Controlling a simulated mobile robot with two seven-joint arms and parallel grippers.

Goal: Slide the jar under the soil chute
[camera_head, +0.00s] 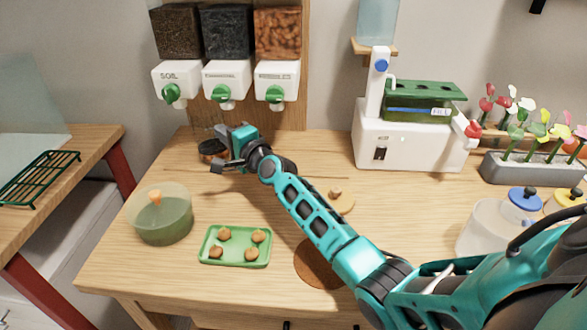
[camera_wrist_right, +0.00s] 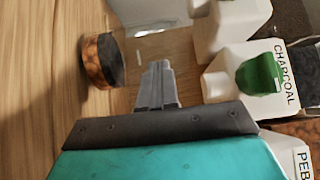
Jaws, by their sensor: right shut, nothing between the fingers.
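The jar (camera_head: 209,148) stands on the table below the dispensers, its dark contents showing in the head view. In the right wrist view the clear glass jar (camera_wrist_right: 103,60) holds a brown layer under a dark layer. The soil chute (camera_head: 173,92) is the leftmost, with a green knob. In the head view the jar appears below, between the soil and charcoal spouts; exact alignment is unclear. My right gripper (camera_head: 222,136) is shut and empty, just right of the jar. Its closed fingers (camera_wrist_right: 158,85) show beside the glass; contact cannot be told. My left gripper is out of view.
The charcoal chute (camera_head: 225,92) and pebble chute (camera_head: 276,93) stand right of the soil one. A green bowl (camera_head: 163,220) and a green tray (camera_head: 236,255) with several brown balls lie in front. A white machine (camera_head: 410,140) stands at the back right.

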